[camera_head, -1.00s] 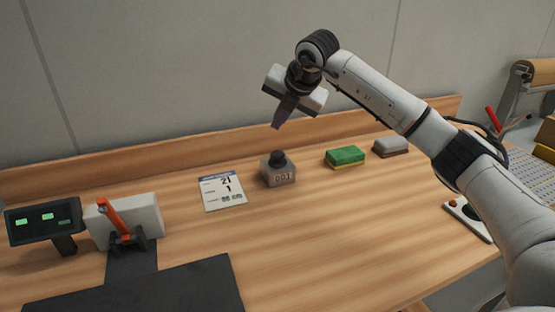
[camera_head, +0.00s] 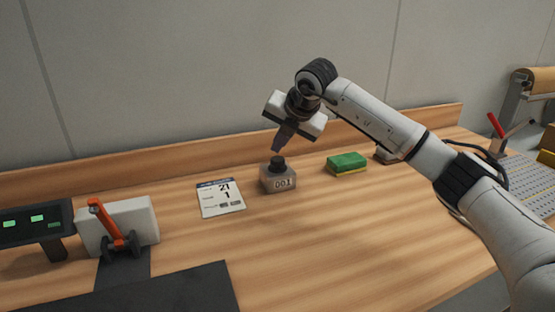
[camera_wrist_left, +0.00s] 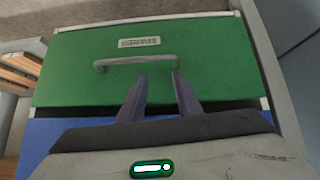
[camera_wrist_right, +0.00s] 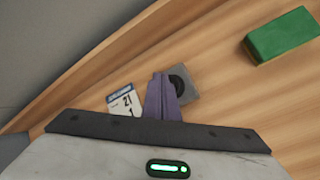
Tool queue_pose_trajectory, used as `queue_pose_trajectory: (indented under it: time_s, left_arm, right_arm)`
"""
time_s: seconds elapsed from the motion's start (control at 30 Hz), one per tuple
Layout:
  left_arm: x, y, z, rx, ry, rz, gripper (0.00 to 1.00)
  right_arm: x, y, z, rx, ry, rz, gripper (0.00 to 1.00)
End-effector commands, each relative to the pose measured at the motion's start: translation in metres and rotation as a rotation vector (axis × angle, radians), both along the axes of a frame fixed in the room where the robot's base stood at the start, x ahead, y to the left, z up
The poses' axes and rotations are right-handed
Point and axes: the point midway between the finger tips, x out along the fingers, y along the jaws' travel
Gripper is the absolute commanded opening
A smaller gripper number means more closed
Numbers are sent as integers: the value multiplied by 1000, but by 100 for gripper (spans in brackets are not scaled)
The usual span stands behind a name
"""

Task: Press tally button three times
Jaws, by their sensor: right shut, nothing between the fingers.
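The tally counter (camera_head: 279,181) is a small grey box with a black round button (camera_head: 277,162) on top. Its front display reads 001. My right gripper (camera_head: 277,149) is shut and empty, pointing down just above the button; I cannot tell whether the tips touch it. In the right wrist view the shut fingers (camera_wrist_right: 163,78) partly cover the counter (camera_wrist_right: 187,84) and its button. My left gripper (camera_wrist_left: 160,80) is open and empty, in front of a green drawer front with a handle (camera_wrist_left: 136,62), away from the counter.
A card (camera_head: 220,198) reading 21 and 1 lies left of the counter. A green and yellow sponge (camera_head: 347,163) lies to its right. A device with an orange lever (camera_head: 107,224) and a dark display (camera_head: 36,223) stand at left. Wood in front of the counter is clear.

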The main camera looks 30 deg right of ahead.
Motion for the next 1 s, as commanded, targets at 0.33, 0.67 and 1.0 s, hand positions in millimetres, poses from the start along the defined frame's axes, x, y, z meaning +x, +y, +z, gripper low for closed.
queue_pose_trajectory:
  time_s: [0.33, 0.67, 1.0]
  left_arm:
    - [-3, 2, -5, 4, 12, 3, 31]
    - [-3, 3, -5, 5, 11, 5, 31]
    - [-1, 3, -2, 3, 4, 5, 31]
  right_arm:
    - [0, 0, 0, 0, 0, 0, 0]
    - [0, 0, 0, 0, 0, 0, 0]
    - [0, 0, 0, 0, 0, 0, 0]
